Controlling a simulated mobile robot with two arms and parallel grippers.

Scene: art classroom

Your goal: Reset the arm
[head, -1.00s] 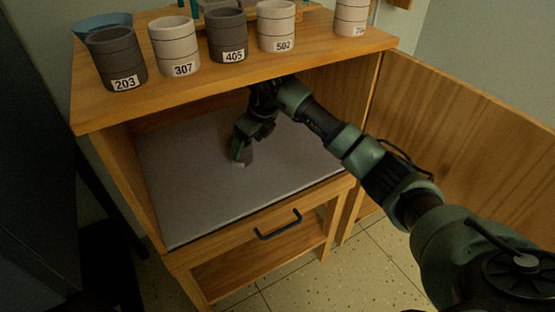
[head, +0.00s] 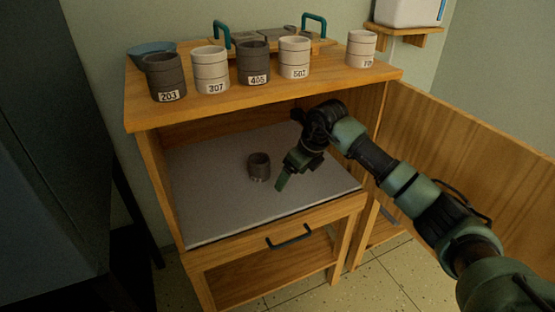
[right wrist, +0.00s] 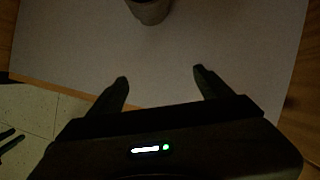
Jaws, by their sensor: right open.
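My right gripper (head: 281,184) is at the front of the open cabinet compartment, above its grey floor (head: 215,205). In the right wrist view its two fingers (right wrist: 160,82) are spread apart with nothing between them. A small dark grey cup (head: 259,167) stands upright on the compartment floor, left of the gripper and apart from it. The cup also shows in the right wrist view (right wrist: 150,10), cut off by the top edge, beyond the fingertips. My left gripper is in neither view.
Several numbered cups, such as 203 (head: 165,78) and 502 (head: 294,58), stand on the cabinet top (head: 330,82). A drawer with a dark handle (head: 289,237) is below the compartment.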

